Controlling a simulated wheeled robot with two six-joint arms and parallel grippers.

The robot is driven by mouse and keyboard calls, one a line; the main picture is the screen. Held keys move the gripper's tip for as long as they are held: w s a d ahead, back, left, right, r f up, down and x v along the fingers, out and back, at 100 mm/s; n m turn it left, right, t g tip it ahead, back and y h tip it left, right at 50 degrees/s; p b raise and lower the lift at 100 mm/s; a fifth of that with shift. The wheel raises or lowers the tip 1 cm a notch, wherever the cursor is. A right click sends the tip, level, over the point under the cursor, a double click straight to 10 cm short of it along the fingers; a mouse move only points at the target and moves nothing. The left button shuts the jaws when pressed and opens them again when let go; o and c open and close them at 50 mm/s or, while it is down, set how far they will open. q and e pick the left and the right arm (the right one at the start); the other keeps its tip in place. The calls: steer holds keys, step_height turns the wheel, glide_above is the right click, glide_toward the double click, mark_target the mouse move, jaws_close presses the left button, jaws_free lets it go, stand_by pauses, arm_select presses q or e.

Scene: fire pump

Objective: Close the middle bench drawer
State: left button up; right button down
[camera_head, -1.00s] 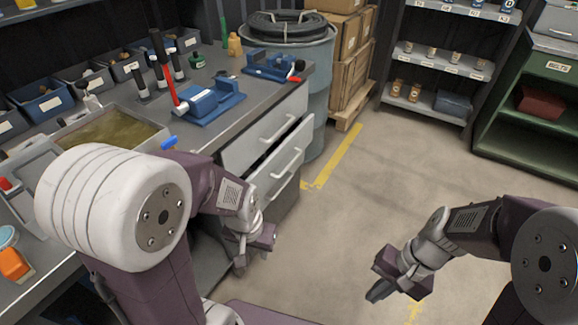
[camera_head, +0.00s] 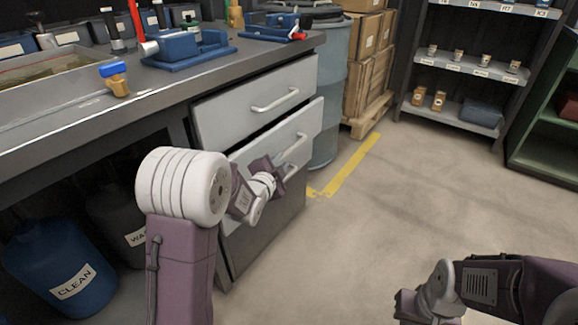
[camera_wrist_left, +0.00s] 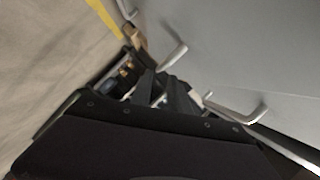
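The middle bench drawer (camera_head: 240,160) is pulled out a little, with a dark gap above its grey front. Its bar handle (camera_head: 296,146) faces the aisle. My left gripper (camera_head: 284,168) is at the middle drawer's front, just below and beside the handle; I cannot tell whether it touches. In the left wrist view the dark fingers (camera_wrist_left: 163,92) are close together beside grey drawer fronts, and their exact gap is unclear. My right gripper (camera_head: 408,306) is low at the bottom edge, away from the bench, its fingers partly cut off.
The top drawer (camera_head: 235,108) looks shut. A blue vise (camera_head: 190,45) and a blue-handled valve (camera_head: 116,80) are on the bench. A blue CLEAN container (camera_head: 55,270) stands underneath. A grey barrel (camera_head: 328,100) stands beyond the drawers. The floor to the right is clear.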

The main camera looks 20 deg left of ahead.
mark_target(287, 153)
arm_select(q)
steer(key=b+x, duration=0.4)
steer(key=x, duration=0.4)
steer(key=shift+w, duration=0.5)
jaws_close()
stand_by(0.9)
